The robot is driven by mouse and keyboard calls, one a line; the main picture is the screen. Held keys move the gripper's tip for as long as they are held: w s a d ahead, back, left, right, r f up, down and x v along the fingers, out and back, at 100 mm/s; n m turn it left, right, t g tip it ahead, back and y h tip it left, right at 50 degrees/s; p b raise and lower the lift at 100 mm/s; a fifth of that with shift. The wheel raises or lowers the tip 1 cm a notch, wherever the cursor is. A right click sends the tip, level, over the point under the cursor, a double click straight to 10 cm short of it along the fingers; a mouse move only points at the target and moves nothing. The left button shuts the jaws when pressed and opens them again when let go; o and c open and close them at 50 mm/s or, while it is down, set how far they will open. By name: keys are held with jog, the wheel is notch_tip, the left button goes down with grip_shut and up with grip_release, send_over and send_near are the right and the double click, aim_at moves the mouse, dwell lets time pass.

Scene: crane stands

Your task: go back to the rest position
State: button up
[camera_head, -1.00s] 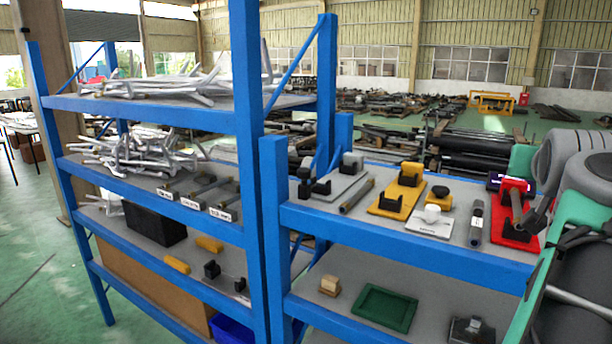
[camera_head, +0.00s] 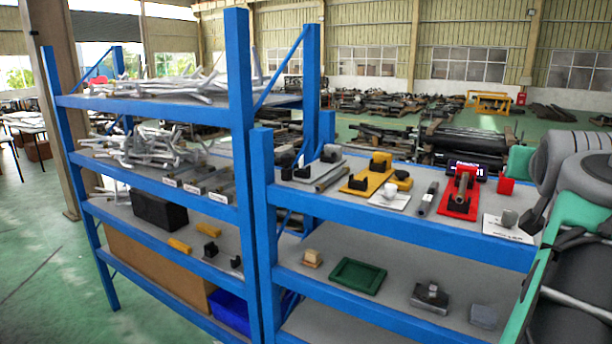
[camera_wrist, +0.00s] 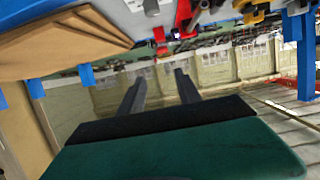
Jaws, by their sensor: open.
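My gripper (camera_wrist: 160,80) shows in the wrist view as two dark parallel fingers, apart, with nothing between them. The wrist view is tilted, and the shelf's things appear along its top edge, clear of the fingers. In the head view my grey and green arm fills the right edge, beside the right end of the blue shelf (camera_head: 400,222). I cannot make out the fingertips there.
A taller blue rack (camera_head: 150,103) with metal rods stands at left. The lower board holds a green tray (camera_head: 358,276), a wooden block (camera_head: 312,258) and grey metal parts (camera_head: 430,296). Green floor (camera_head: 45,270) is open at far left.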

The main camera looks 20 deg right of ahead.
jog(key=w+a+f+n+g+y, duration=0.15)
jog(key=w+a+f+y, duration=0.3)
jog(key=a+f, duration=0.65)
jog(key=w+a+f+n+g+y, duration=0.1)
jog(key=w+a+f+n+y, duration=0.4)
jog(key=a+f, duration=0.7)
jog(key=s+a+f+n+g+y, duration=0.1)
jog(key=s+a+f+g, duration=0.1)
jog(key=s+a+f, duration=0.35)
jog(key=s+a+f+n+g, duration=0.1)
jog(key=s+a+f, duration=0.1)
jog(key=a+f, duration=0.5)
jog(key=s+a+f+n+g+y, duration=0.1)
jog(key=s+a+f+n+g, duration=0.2)
jog(key=f, duration=0.5)
notch_tip(320, 180, down, 6)
jog(key=w+m+t+b, duration=0.1)
jog(key=w+t+b, duration=0.1)
jog(key=b, duration=0.8)
jog(key=shift+w+a, duration=0.15)
jog(key=shift+a, duration=0.2)
jog(key=shift+a+m+t+h, duration=0.1)
jog(key=shift+m+t+h, duration=0.15)
jog(key=shift+c, duration=0.4)
